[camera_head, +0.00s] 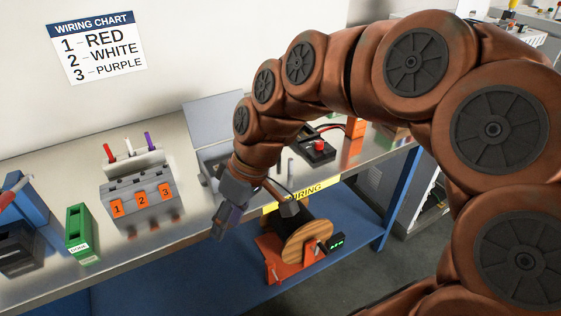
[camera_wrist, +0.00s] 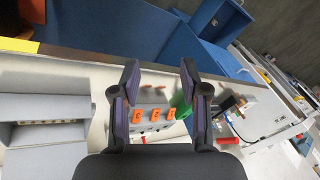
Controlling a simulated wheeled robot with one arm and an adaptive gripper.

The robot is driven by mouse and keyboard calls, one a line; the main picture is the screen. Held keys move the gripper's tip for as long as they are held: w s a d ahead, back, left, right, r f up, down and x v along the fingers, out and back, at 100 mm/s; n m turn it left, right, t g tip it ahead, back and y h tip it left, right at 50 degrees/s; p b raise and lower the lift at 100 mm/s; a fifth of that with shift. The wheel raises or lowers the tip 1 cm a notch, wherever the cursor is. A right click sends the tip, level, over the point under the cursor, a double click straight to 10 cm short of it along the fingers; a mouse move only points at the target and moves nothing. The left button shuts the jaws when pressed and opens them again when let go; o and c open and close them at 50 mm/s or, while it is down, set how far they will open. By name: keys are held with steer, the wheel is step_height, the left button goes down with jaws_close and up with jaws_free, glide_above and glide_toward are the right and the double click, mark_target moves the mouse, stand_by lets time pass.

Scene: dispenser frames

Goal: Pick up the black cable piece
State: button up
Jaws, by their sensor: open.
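My gripper (camera_head: 221,230) hangs over the front edge of the metal workbench, with its fingers apart. In the wrist view the two purple-and-black fingers (camera_wrist: 160,72) are spread, with nothing between them. I cannot pick out a loose black cable piece for certain. I cannot tell whether the strand is separate from the spool. My arm hides part of the bench behind the gripper.
A grey block numbered 1 to 3 (camera_head: 140,196) holds red, white and purple pieces. A green box (camera_head: 78,229) stands left of it. An open grey case (camera_head: 213,121) is behind my gripper. A black box with a red button (camera_head: 318,150) stands right. A wiring chart (camera_head: 98,47) hangs above.

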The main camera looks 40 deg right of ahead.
steer(key=w+d+f+n+t+y+b, duration=0.1)
steer(key=w+d+n+t+y+b, duration=0.3)
steer(key=w+d, duration=1)
steer(key=w+d+f+m+t+b, duration=0.1)
steer(key=d+t, duration=0.1)
steer(key=d, duration=0.3)
steer(key=w+d+f+m+t+h+b, duration=0.1)
steer(key=d+f, duration=0.1)
steer(key=d, duration=0.4)
steer(key=w+d+f+m+t+h+b, duration=0.1)
steer(key=d+t, duration=0.1)
steer(key=d, duration=0.3)
steer(key=shift+w+d+f+t, duration=0.1)
steer(key=shift+d+f+t, duration=0.05)
steer(key=shift+d+t, duration=0.15)
steer(key=shift+w+d+f, duration=0.1)
steer(key=shift+w, duration=0.05)
steer(key=shift+p+x, duration=0.8)
steer(key=shift+x, duration=3)
steer(key=shift+w, duration=0.1)
steer(key=shift+c, duration=0.3)
jaws_close()
